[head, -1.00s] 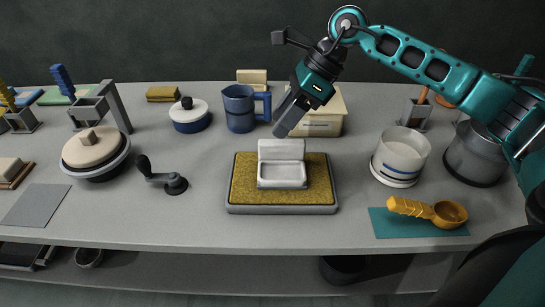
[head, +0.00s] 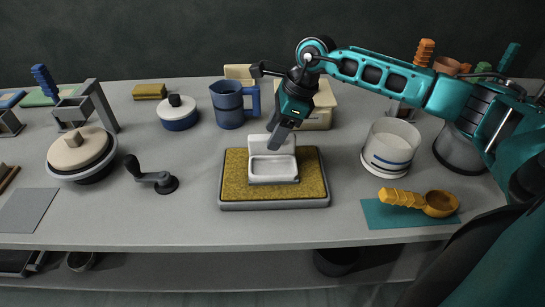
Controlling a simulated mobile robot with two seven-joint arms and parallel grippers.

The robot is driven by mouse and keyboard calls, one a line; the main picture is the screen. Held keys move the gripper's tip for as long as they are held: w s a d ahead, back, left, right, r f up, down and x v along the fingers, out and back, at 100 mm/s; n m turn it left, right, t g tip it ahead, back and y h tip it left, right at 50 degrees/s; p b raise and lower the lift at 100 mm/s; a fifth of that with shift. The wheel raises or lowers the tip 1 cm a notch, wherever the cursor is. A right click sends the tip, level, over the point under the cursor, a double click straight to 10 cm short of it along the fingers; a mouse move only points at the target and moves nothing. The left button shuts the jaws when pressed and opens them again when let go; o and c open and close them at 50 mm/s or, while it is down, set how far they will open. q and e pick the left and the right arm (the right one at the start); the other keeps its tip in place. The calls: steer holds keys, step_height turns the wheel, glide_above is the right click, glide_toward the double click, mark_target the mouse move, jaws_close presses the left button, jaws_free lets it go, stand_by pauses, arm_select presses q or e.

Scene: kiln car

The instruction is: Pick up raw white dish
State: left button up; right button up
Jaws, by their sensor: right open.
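The raw white dish (head: 273,167) is a small pale rectangular dish with a shallow hollow in front and a raised back wall. It sits on the yellow-brown sponge-like pad (head: 311,186) in a grey tray at the middle of the table. My right gripper (head: 277,140) points down at the dish's raised back wall, its fingers overlapping the wall's upper edge in the picture. It is open. I cannot tell whether the fingers touch the wall or straddle it. My left gripper is out of view.
A blue jug (head: 229,106) and a cream box (head: 318,110) stand behind the pad. A white pot (head: 391,147) is to the right, with a yellow scoop (head: 420,201) on a teal mat. A black crank handle (head: 152,177) lies left; the tabletop around it is clear.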

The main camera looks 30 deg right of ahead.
steer(key=shift+x, duration=1.1)
steer(key=shift+f+b, duration=0.2)
steer(key=shift+b, duration=0.1)
steer(key=shift+c, duration=0.4)
jaws_close()
steer(key=shift+r, duration=0.1)
